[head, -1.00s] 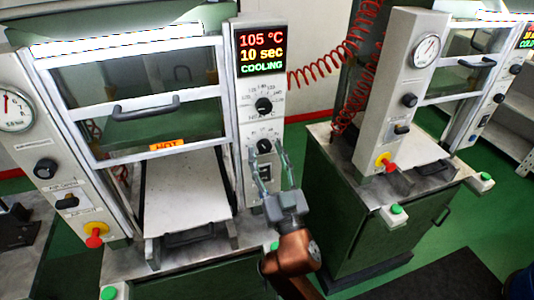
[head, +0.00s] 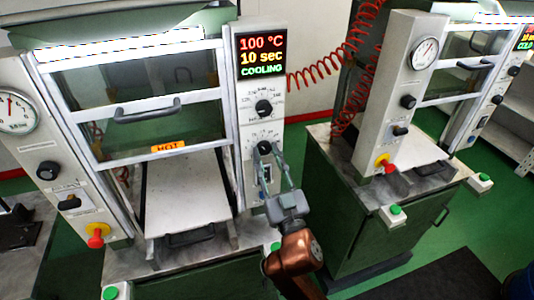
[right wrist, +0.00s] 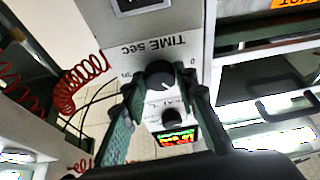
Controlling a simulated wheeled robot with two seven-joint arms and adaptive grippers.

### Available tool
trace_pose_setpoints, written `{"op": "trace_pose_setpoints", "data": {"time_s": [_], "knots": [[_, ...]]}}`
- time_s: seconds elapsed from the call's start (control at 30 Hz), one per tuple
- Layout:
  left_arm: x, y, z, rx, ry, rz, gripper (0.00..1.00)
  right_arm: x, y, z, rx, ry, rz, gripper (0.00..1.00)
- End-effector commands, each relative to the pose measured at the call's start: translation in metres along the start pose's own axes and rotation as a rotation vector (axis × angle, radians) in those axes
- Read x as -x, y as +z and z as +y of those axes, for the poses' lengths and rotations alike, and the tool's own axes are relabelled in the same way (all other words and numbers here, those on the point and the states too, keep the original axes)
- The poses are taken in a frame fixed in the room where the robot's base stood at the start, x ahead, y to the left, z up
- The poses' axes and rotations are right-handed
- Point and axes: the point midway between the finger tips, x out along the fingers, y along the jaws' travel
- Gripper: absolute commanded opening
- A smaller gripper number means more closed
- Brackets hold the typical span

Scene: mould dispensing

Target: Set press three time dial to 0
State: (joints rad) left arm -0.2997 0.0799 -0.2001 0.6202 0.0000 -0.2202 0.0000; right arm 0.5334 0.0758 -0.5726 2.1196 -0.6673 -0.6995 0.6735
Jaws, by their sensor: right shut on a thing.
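The time dial (head: 264,148) is a black round knob on the right-hand panel of the near press, below the heat dial (head: 264,108). In the right wrist view the time dial (right wrist: 160,75) shows beside an upside-down "TIME sec" label, with a "0" mark at its upper right. My right gripper (head: 269,156) is shut on the time dial, a finger on either side. The display (head: 262,53) above reads 100 °C, 10 sec, COOLING. My left gripper is not in view.
The press door (head: 140,100) carries a HOT label, with a pale plate (head: 187,190) below it. A second press (head: 390,105) stands to the right, with a red coiled hose (head: 345,95) behind. A red-yellow knob (head: 97,232) sits on the near press's left panel.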

Motion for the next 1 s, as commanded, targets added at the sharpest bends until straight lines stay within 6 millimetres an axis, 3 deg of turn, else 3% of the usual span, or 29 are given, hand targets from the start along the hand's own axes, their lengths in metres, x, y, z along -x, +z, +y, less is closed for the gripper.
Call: {"op": "trace_pose_setpoints", "data": {"time_s": [1.0], "knots": [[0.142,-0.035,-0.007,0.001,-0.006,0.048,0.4,-0.003,-0.009,0.009,0.777,-0.322,-0.001,0.03]]}}
